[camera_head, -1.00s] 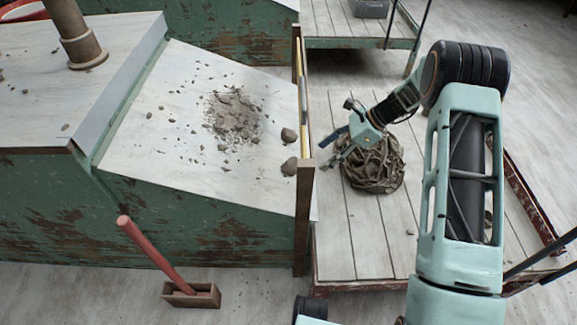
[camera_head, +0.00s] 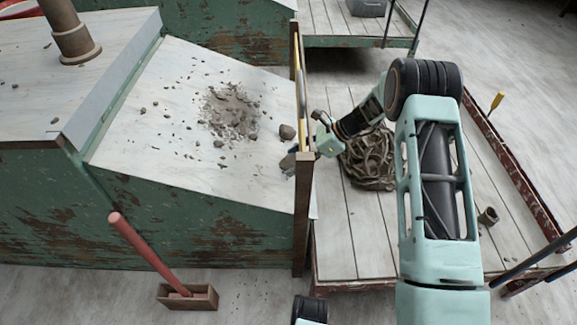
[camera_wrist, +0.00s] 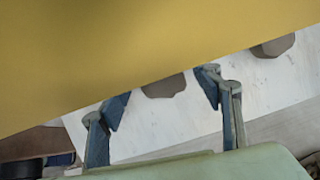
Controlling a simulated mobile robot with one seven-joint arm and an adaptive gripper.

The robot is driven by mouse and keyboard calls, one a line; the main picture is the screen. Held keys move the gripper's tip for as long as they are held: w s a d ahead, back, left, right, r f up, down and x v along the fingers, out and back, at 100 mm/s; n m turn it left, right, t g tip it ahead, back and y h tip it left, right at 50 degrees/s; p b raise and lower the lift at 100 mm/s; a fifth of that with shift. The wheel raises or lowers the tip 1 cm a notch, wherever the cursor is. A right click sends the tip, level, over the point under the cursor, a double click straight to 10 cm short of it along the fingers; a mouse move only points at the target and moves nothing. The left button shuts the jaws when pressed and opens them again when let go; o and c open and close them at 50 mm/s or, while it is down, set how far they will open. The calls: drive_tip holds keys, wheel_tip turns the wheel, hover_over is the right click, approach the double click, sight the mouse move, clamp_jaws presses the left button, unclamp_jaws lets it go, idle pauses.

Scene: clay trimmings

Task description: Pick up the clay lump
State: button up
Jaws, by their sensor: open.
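Two grey-brown clay lumps lie near the right edge of the pale sloped board (camera_head: 180,165). The farther clay lump (camera_head: 287,132) is clear in the head view and probably shows at the upper right of the wrist view (camera_wrist: 275,45). The nearer lump is mostly hidden by my gripper in the head view; it shows in the wrist view (camera_wrist: 164,88), lying between and beyond my fingertips. My gripper (camera_wrist: 164,86) is open and empty, reaching over the board's right edge. I cannot tell its exact height above the board.
An upright wooden rail (camera_head: 304,205) with a yellow strip (camera_head: 299,75) edges the board beside my gripper. A large yellow surface (camera_wrist: 110,50) blocks much of the wrist view. Clay crumbs (camera_head: 232,110) lie mid-board. A dark tangled bundle (camera_head: 368,160) sits on the slatted platform (camera_head: 340,245).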

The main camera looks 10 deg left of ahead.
drive_tip(key=shift+a+f, duration=0.35)
drive_tip(key=shift+f, duration=0.15)
drive_tip(key=shift+c, duration=0.5)
drive_tip(key=shift+r, duration=0.1)
drive_tip(key=c, duration=1.3)
